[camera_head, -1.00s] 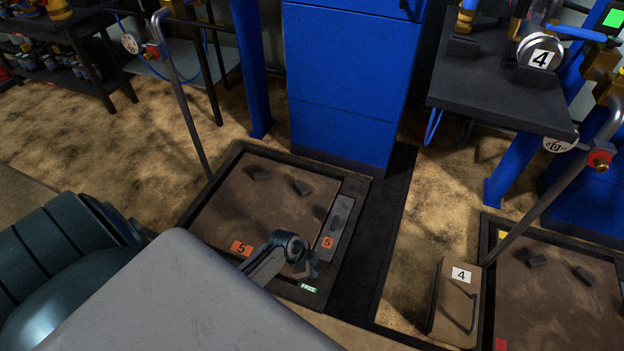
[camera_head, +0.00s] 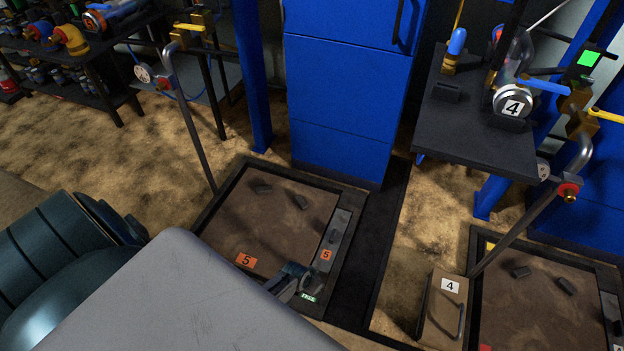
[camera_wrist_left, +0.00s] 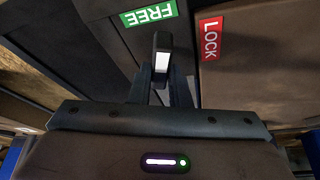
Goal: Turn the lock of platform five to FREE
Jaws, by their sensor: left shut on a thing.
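The head view hides the handle. My right gripper is not in view.
A grey strip (camera_head: 336,236) with another 5 label borders the platform's right side. A bent pipe post (camera_head: 188,125) stands at its left. A blue cabinet (camera_head: 340,150) stands behind. Platform four's box (camera_head: 441,315) and a dark table (camera_head: 470,135) are to the right.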

